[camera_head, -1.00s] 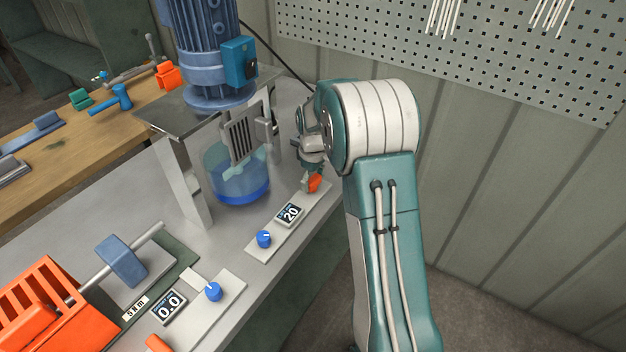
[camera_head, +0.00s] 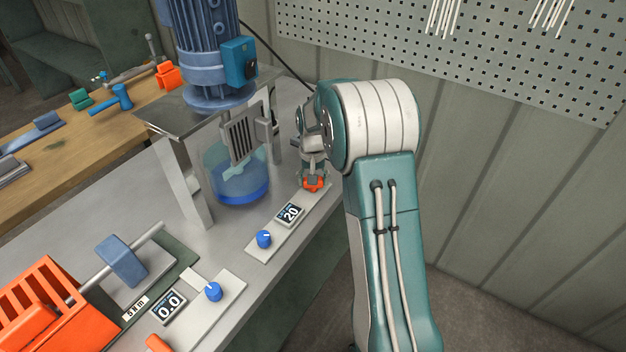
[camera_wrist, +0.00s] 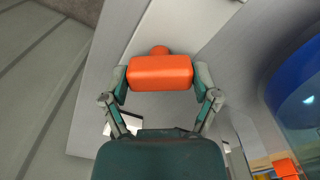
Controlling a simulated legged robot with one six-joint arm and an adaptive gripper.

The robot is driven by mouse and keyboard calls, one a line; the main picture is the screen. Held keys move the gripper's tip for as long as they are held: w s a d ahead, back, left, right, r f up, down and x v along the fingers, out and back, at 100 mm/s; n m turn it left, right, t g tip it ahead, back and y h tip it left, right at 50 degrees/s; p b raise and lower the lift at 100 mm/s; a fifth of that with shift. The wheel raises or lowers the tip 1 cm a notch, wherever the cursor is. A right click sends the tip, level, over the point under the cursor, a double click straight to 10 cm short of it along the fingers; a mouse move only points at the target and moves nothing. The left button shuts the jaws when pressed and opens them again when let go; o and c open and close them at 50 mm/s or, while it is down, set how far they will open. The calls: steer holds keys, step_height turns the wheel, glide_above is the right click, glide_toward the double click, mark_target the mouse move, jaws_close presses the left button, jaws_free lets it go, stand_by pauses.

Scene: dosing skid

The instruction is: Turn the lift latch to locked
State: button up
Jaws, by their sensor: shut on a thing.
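The orange latch (camera_wrist: 160,71) sits between the two fingertips of my gripper (camera_wrist: 160,80) in the wrist view, with a finger against each end. A rounded orange part shows just behind its bar. In the head view the same orange latch (camera_head: 313,185) is at the far end of the panel strip with the display reading 20. My gripper (camera_head: 313,178) comes down on it from above and is shut on it. My arm hides part of the area behind. I see no lock marking, so the latch's state cannot be read.
The mixer motor (camera_head: 207,50) stands on its frame left of my gripper, above a vessel of blue liquid (camera_head: 238,180). A blue knob (camera_head: 264,239) and the display (camera_head: 290,214) share the strip. The wall is close on the right.

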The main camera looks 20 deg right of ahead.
steer(key=m, duration=0.7)
stand_by(0.6)
steer(key=o, duration=1)
steer(key=shift+w+f, duration=0.1)
steer(key=shift+c, duration=0.2)
step_height(320, 180, up, 12)
